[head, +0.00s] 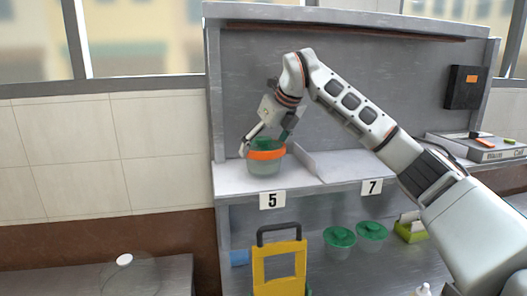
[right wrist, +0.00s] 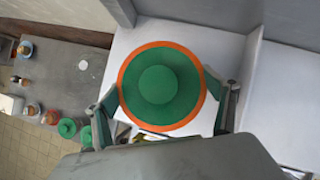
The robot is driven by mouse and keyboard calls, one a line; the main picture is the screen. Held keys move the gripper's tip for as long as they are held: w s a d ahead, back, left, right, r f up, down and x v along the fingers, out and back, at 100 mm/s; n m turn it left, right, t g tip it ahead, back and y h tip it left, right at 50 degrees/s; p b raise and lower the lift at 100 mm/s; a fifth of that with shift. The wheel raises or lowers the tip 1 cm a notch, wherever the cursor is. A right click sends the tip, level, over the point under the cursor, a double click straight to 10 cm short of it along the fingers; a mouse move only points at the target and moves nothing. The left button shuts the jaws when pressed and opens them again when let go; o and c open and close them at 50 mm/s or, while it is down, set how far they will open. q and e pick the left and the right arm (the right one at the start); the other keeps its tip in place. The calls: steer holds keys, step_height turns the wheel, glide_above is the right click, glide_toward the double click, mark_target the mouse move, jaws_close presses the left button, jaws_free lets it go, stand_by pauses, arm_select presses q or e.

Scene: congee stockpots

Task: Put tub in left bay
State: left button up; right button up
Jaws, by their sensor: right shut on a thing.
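The tub (head: 265,165) is clear with an orange band and a green lid. In the head view it is in the left bay (head: 229,175), above the label 5 (head: 272,200). My right gripper (head: 264,143) is shut on the tub from above, one finger at each side. The right wrist view shows the green lid (right wrist: 160,86) and orange rim from above, between the fingers. I cannot tell whether the tub's base touches the shelf. My left gripper is not in view.
A low divider (head: 305,161) separates this bay from the right bay, labelled 7 (head: 372,187). Below are two green-lidded tubs (head: 340,238) and a yellow stand (head: 279,268) with a black handle. A scale (head: 478,147) is at the right. The right bay looks clear.

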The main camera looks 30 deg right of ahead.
steer(key=shift+f, duration=0.55)
steer(key=shift+f, duration=0.15)
steer(key=o, duration=1.3)
steer(key=shift+s+d+r, duration=0.1)
steer(key=shift+r, duration=0.3)
steer(key=b+v, duration=0.1)
steer(key=v, duration=1)
steer(key=shift+s, duration=0.2)
steer(key=shift+r, duration=0.1)
